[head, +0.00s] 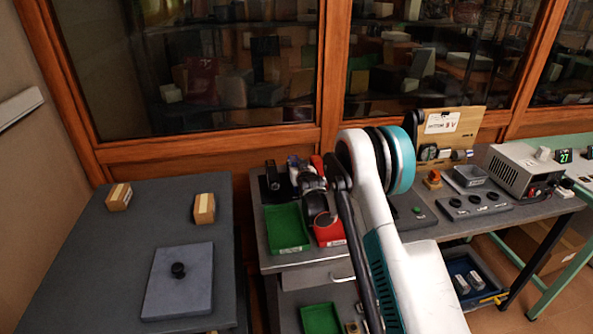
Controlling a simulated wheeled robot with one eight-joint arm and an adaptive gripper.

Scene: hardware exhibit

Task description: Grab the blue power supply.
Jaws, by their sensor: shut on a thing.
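My arm reaches over the middle table, and my dark gripper (308,180) is low at its back left part, between a black stand and the red tray. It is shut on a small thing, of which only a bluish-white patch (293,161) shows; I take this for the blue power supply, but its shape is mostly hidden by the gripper. I cannot tell whether it still touches the table.
A green tray (286,229) and a red tray (329,234) lie close in front of my gripper. A black stand (272,180) is at its left. A grey boxed instrument (525,170) stands at right. The left table (100,250) holds two wooden blocks and a lidded plate. Glass cabinets close off the back.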

